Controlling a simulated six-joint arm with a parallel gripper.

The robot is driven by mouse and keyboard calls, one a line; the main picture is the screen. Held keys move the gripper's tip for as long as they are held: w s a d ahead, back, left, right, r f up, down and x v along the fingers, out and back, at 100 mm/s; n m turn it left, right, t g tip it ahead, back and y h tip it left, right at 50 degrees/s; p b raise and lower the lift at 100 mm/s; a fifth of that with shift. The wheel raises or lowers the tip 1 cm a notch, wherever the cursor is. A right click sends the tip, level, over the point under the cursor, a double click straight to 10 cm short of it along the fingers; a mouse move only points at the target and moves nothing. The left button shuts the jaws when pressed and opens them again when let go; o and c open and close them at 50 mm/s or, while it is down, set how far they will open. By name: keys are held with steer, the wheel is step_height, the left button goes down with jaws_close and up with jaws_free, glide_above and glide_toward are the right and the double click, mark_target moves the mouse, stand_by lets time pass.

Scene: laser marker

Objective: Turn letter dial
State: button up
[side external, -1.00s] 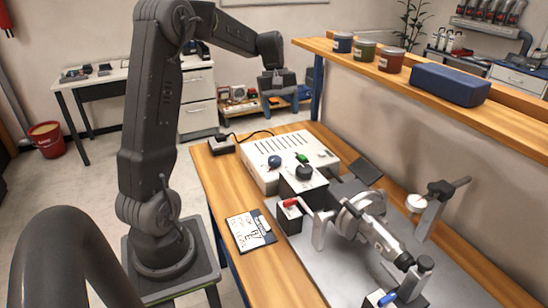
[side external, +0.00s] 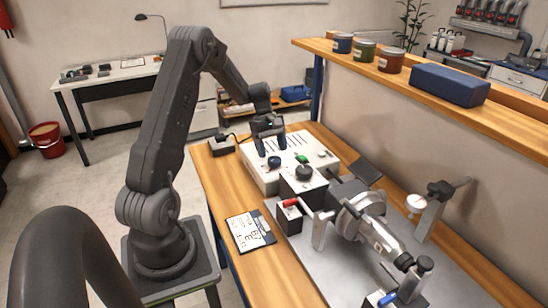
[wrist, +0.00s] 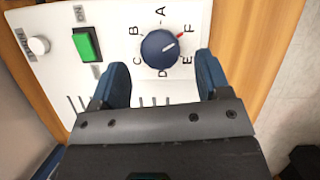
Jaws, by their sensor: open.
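The letter dial (wrist: 160,47) is a round dark blue knob on the white control box (side external: 262,180). Letters A to F ring it, with a small red mark by the F. Its short white pointer line slants to the upper right, roughly toward F. In the side view the dial (side external: 274,161) sits just below my gripper (side external: 272,150). In the wrist view my gripper (wrist: 160,64) is open, with one blue finger to the lower left and one to the lower right of the dial. Neither finger appears to touch it.
A green ON button (wrist: 87,45) and a white round knob (wrist: 39,45) are on the same panel. In the side view, a box with a black knob (side external: 304,171) and a red-handled device (side external: 290,203) stand in front. A clipboard (side external: 247,232) lies on the table.

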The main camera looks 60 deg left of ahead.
mark_target(275, 159)
steer(key=shift+x, duration=1.65)
steer(key=c, duration=0.9)
